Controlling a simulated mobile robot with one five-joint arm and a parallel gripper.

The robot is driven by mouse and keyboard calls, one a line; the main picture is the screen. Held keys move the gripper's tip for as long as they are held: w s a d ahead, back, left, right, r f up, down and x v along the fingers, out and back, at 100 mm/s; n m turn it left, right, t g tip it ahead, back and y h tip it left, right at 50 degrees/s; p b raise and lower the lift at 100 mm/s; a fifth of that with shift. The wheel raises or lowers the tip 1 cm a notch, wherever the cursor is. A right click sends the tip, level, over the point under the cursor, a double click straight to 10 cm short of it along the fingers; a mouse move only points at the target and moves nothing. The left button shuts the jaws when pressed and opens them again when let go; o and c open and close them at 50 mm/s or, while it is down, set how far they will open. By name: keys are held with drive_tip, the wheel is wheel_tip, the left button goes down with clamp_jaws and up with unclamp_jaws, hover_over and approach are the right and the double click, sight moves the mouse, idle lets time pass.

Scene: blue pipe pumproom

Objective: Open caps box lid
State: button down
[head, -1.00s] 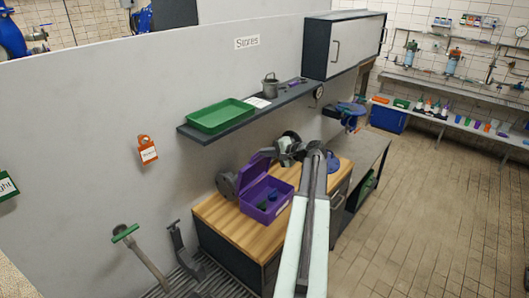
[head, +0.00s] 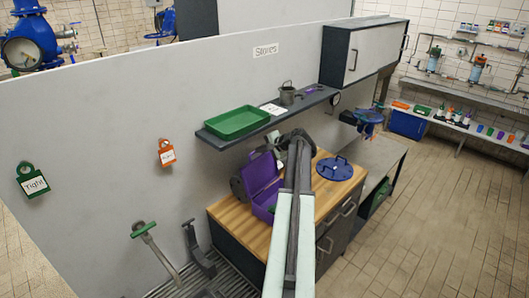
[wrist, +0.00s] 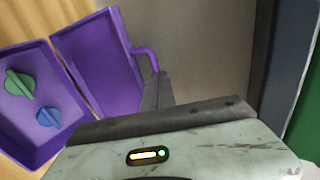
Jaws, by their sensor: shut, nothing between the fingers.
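The purple caps box (head: 263,213) stands on the wooden worktop, with its purple lid (head: 262,176) hinged up and open. In the wrist view the box (wrist: 50,143) lies at the left, with a green cap (wrist: 20,84) and a blue cap (wrist: 48,117) inside. The open lid (wrist: 98,62) is beside it, and its purple loop handle (wrist: 147,55) sticks out to the right. My gripper (wrist: 157,84) is shut and empty, close to the lid's handle side; I cannot tell if it touches. In the head view my arm partly hides the box.
A round blue lid (head: 336,168) lies on the worktop (head: 232,212) right of my arm. A shelf (head: 268,125) with a green tray (head: 237,122) hangs above the box. A wall cabinet (head: 360,52) is at upper right. The tiled floor at right is clear.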

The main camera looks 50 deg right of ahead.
drive_tip(key=shift+w+d, duration=0.15)
idle(0.3)
drive_tip(key=shift+r+p, duration=0.25)
drive_tip(key=shift+p, duration=0.05)
drive_tip(key=s+r+p, duration=0.8)
drive_tip(key=r+p, duration=0.2)
drive_tip(key=shift+s+a+r, duration=0.15)
drive_tip(key=shift+s+a, duration=0.25)
